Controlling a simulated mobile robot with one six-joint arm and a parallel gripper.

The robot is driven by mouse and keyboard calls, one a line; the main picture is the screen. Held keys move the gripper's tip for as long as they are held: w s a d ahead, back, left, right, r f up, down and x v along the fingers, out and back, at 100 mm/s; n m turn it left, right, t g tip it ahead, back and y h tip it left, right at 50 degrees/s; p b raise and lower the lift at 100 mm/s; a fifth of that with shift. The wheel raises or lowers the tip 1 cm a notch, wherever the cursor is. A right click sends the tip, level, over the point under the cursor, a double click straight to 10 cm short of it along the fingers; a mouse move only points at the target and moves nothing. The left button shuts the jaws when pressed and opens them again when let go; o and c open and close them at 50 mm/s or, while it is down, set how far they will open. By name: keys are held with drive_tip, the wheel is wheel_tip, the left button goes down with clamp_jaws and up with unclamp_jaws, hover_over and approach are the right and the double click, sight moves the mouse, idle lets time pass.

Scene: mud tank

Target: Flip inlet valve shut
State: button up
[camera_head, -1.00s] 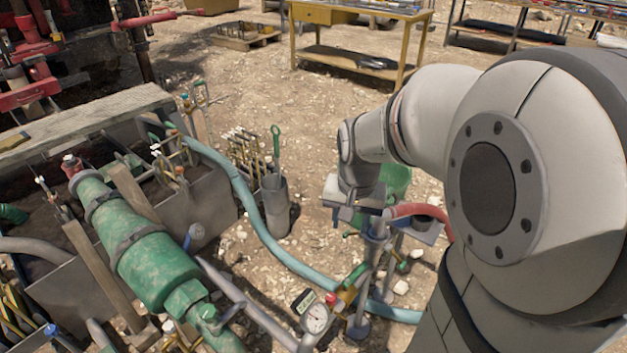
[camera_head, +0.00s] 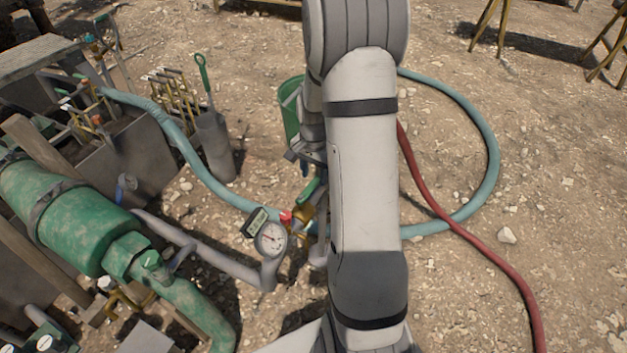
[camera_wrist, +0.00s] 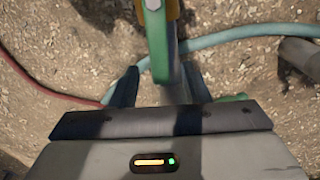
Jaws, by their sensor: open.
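The inlet valve shows as a brass body (camera_head: 301,212) with a green lever (camera_head: 311,189), close to the gauge pipe in the head view. In the wrist view the green lever (camera_wrist: 160,45) points down the picture from a yellow-brass part (camera_wrist: 172,8) at the top. My gripper (camera_wrist: 159,88) is open, with one dark finger on each side of the lever's end. I cannot tell whether either finger touches it. In the head view my gripper (camera_head: 306,155) is just above the valve, and my arm hides much of it.
A round gauge (camera_head: 271,238) and a small digital box (camera_head: 255,222) sit just left of the valve. A blue-green hose (camera_head: 190,160) and a red hose (camera_head: 455,225) lie on the gravel. A green bucket (camera_head: 290,112) stands behind. Open ground lies at right.

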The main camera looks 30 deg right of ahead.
drive_tip(key=shift+f, duration=0.95)
drive_tip(key=shift+c, duration=0.3)
clamp_jaws()
